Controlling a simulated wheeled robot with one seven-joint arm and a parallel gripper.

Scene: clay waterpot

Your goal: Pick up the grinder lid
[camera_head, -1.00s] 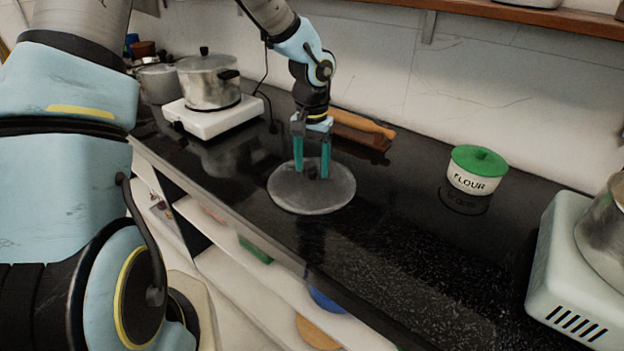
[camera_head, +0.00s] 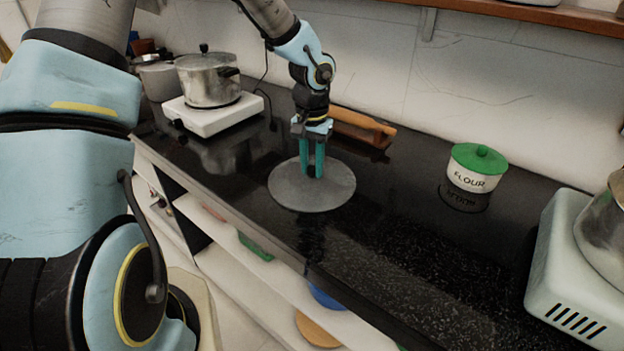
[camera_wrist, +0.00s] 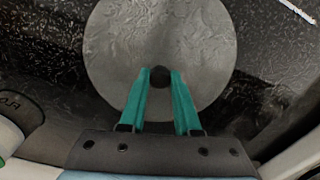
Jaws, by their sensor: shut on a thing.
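The grinder lid (camera_head: 335,188) is a flat round grey disc at the black counter in the head view. It also fills the upper middle of the wrist view (camera_wrist: 160,30), with a small dark knob (camera_wrist: 160,77) at its centre. My gripper (camera_head: 312,174) points straight down over the middle of the lid. In the wrist view its two teal fingers (camera_wrist: 160,78) are shut on the knob, one on each side. The fingers hide the knob in the head view. I cannot tell whether the lid touches the counter or hangs just above it.
A white flour pot with a green lid (camera_head: 479,160) stands to the right. A wooden rolling pin (camera_head: 362,122) lies behind my gripper. A steel pot (camera_head: 208,82) sits on a white stove (camera_head: 212,116) at left. A pale appliance (camera_head: 560,260) stands at right. Counter between is clear.

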